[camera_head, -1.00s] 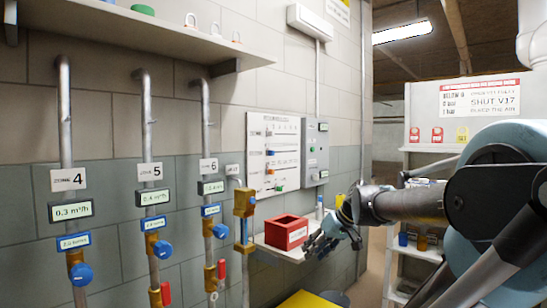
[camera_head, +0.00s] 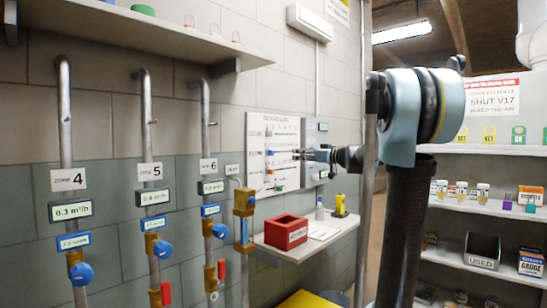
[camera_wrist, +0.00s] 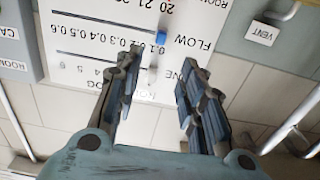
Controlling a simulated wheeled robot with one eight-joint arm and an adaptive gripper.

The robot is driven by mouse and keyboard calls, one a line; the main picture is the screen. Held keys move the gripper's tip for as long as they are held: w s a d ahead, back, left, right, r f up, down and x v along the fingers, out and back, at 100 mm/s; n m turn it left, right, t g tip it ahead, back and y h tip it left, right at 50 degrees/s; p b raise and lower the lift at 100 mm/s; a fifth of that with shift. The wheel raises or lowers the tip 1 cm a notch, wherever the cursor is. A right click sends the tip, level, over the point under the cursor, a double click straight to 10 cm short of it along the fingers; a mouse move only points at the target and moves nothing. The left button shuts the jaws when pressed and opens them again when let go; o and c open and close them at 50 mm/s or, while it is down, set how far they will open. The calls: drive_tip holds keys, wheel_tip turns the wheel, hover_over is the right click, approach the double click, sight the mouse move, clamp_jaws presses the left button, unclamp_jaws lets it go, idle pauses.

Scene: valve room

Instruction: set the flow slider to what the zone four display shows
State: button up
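The zone four display (camera_head: 71,210) hangs under the "4" sign and reads 0.3 m³/h. The white slider board (camera_head: 262,135) is on the wall, with coloured knobs on it. In the wrist view, the board shows the word FLOW by a scale from 0.1 to 0.6. A small blue knob (camera_wrist: 161,38) sits at the 0.1 end, beside that word. My gripper (camera_head: 300,154) is in front of the board at its right part. In the wrist view my gripper (camera_wrist: 160,68) is open, with nothing seen between its fingers. The blue knob is just beyond the fingertips.
A grey box (camera_head: 315,150) is mounted right of the board. Below, a shelf (camera_head: 335,222) holds a red box (camera_head: 286,231) and a yellow item (camera_head: 340,206). Pipes with blue valves (camera_head: 80,274) run at the left. Shelving with supplies (camera_head: 487,207) stands at the right.

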sight(273, 153)
drive_tip(key=x, duration=1.7)
drive_tip(key=shift+d, duration=0.1)
clamp_jaws()
